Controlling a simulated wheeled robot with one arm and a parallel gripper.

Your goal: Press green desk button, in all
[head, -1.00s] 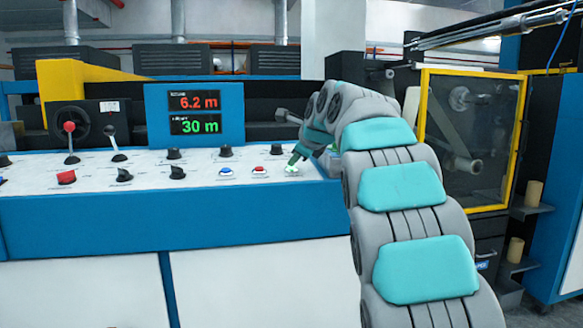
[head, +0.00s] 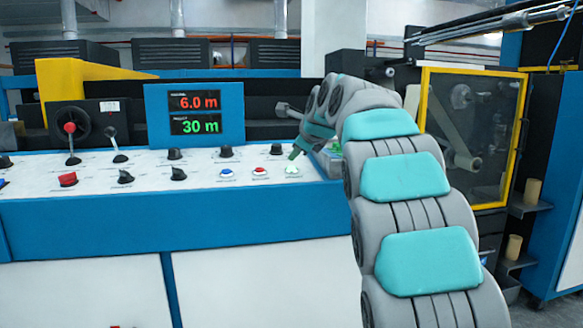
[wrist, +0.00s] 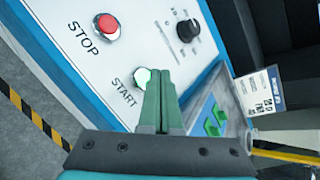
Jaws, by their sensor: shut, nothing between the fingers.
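The green button (head: 292,170) sits at the right end of the white desk panel in the head view. In the wrist view the green button (wrist: 142,76) is beside the word START, partly hidden by my fingertips. My gripper (head: 295,154) is just above and behind the button in the head view, with a small gap showing. In the wrist view my gripper (wrist: 161,73) has its two green fingers together, with nothing between them.
A red button (head: 260,170), labelled STOP in the wrist view (wrist: 106,27), and a blue button (head: 227,172) lie left of the green one. Black knobs (head: 226,152) stand behind. The display (head: 195,113) reads 6.0 m and 30 m. Green pieces (wrist: 215,120) lie right of my fingers.

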